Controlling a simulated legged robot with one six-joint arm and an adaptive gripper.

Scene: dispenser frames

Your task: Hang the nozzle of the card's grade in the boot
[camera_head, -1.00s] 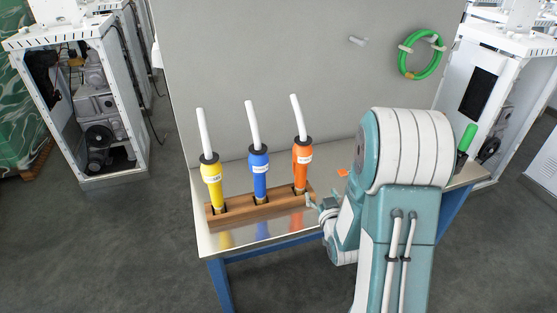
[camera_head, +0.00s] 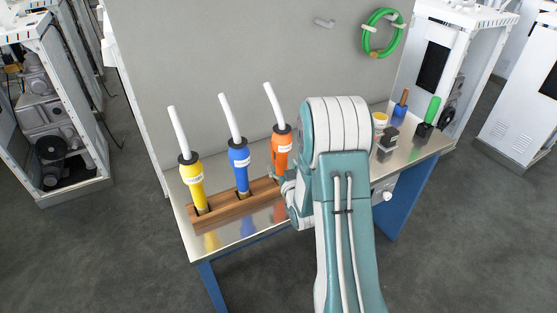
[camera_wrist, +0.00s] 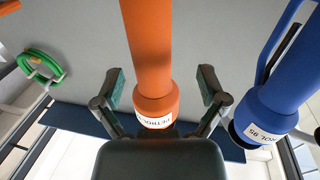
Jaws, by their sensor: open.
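Three nozzles with pale spouts stand upright in a wooden rack (camera_head: 220,210) on the bench: yellow (camera_head: 192,176), blue (camera_head: 239,163) and orange (camera_head: 281,147). My gripper (camera_wrist: 162,86) is open, with one finger on each side of the orange nozzle (camera_wrist: 150,50) in the wrist view; I cannot tell whether they touch it. The orange label reads "PETROL", the rest unreadable. The blue nozzle (camera_wrist: 285,95) is beside it, its label ending in "OL 95". In the head view my gripper (camera_head: 284,184) is partly hidden by my arm. I cannot make out the card or the boot.
A grey panel (camera_head: 230,60) stands behind the bench, with a grey peg (camera_head: 324,22) and a green hose coil (camera_head: 382,33).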

